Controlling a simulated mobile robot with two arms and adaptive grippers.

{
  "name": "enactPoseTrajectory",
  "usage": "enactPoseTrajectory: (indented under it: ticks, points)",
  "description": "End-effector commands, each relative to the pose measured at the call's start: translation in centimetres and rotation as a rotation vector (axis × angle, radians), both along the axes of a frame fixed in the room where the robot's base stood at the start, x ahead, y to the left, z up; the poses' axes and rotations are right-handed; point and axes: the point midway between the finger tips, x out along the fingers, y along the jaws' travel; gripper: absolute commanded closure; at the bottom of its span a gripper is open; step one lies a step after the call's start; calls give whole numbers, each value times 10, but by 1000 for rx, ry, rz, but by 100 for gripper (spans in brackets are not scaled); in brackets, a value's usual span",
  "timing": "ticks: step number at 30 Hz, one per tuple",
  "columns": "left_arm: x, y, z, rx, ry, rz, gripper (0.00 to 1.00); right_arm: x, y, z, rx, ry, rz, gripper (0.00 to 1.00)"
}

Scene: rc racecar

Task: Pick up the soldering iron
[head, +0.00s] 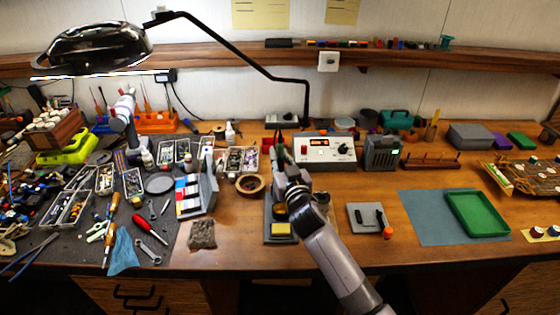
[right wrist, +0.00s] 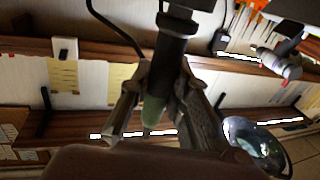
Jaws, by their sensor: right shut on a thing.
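My right gripper (head: 279,154) is above the soldering stand, whose base with a yellow sponge (head: 281,230) shows below it. In the right wrist view the gripper (right wrist: 158,98) is shut on a dark cylindrical tool with a greenish end (right wrist: 153,112), which appears to be the soldering iron. The tool passes between the two fingers. In the head view the gripper and arm mostly hide the iron and part of the stand. I cannot tell whether the iron is fully clear of the stand. My left gripper is not in view.
A soldering station (head: 325,150) stands behind the gripper. A tape roll (head: 250,184) and an upright coloured box (head: 196,196) are to the left. A grey pad with a black tool (head: 368,216) lies right. A black desk lamp (head: 97,47) overhangs the left side.

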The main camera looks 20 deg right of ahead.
Motion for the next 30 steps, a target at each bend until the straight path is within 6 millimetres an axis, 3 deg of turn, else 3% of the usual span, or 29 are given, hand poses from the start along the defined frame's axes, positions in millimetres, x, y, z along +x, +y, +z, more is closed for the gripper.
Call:
enactPoseTrajectory:
  ticks: [8, 24, 30]
  points:
    - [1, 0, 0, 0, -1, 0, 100, 0, 0, 46, -2, -8, 1, 100]
    - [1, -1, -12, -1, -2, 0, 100, 0, 0, 165, -1, -6, 1, 100]
    - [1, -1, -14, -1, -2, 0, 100, 0, 0, 188, -1, -3, 1, 100]
